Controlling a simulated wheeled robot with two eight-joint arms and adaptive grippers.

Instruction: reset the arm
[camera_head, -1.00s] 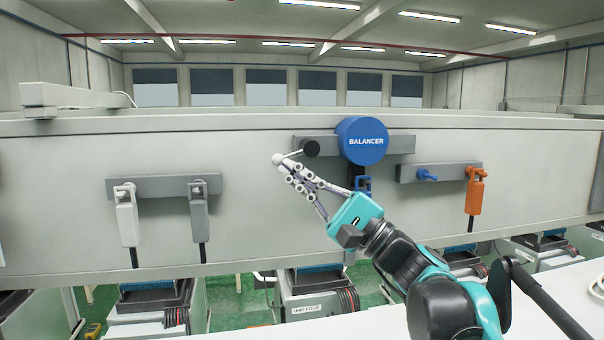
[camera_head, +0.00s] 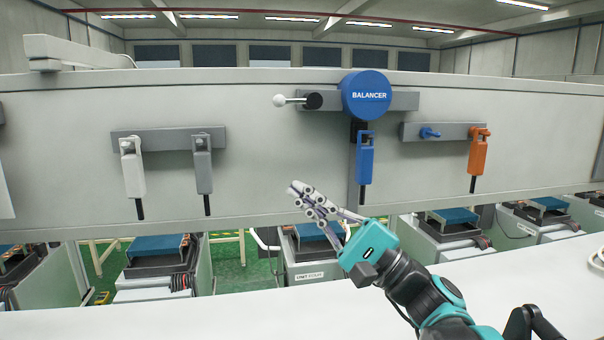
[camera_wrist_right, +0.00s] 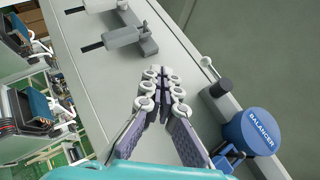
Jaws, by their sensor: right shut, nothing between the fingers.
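My right gripper (camera_head: 298,192) is in front of the wall panel, below the balancer, with its fingers shut and empty. It also shows in the right wrist view (camera_wrist_right: 158,72), fingers together and touching nothing. The blue round balancer (camera_head: 366,95) is on a grey bar, with a black lever (camera_head: 297,100) ending in a white ball sticking out to its left. A blue handled tool (camera_head: 365,160) hangs under the balancer, right of and above the gripper. My left gripper is not in view.
A white tool (camera_head: 132,170) and a grey tool (camera_head: 203,168) hang on the left bar. An orange tool (camera_head: 478,155) hangs at right beside an empty blue peg (camera_head: 429,133). A white tabletop (camera_head: 200,318) lies in front, clear. Units with blue tops stand beyond.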

